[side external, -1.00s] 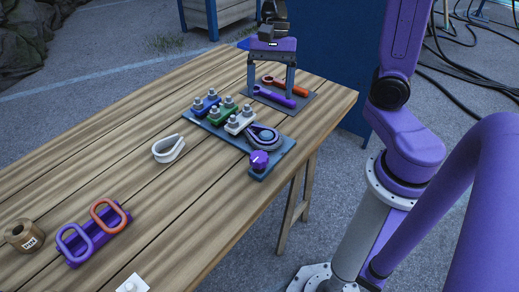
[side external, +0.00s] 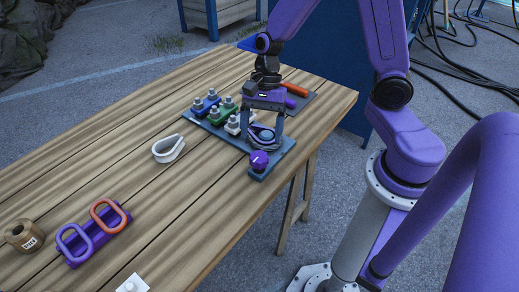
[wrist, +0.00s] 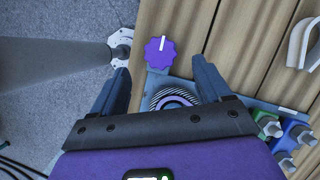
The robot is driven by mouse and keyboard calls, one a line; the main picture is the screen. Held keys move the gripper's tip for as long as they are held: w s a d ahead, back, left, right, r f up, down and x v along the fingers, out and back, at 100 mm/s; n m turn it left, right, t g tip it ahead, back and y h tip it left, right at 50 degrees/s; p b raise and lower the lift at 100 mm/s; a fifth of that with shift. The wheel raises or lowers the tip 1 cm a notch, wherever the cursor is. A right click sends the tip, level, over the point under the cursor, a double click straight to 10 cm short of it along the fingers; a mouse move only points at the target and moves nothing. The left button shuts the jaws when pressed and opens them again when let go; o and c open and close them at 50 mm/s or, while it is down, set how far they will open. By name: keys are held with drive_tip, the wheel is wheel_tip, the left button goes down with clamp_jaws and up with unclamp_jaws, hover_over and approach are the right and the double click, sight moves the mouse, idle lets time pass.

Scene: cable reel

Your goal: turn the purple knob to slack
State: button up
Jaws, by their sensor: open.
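The purple knob (side external: 258,160) sits on the near right corner of the blue-grey base plate (side external: 270,166). It has a scalloped edge and a white pointer line. It also shows in the wrist view (wrist: 160,52), just beyond my fingertips and midway between them, with the line upright there. My gripper (side external: 262,142) is open and empty, above the round grey reel (side external: 264,138) behind the knob. In the wrist view the reel (wrist: 172,98) lies below my fingers and is partly hidden by the gripper body.
Green (side external: 221,110), blue (side external: 206,102) and white blocks with bolts stand on the plate behind the reel. A white loop (side external: 168,148) lies to the left. A mat with purple and orange tools (side external: 294,89) lies at the far end. The table's right edge is close to the knob.

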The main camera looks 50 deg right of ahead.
sight(259, 156)
drive_tip(key=shift+x, duration=2.8)
drive_tip(key=c, duration=1)
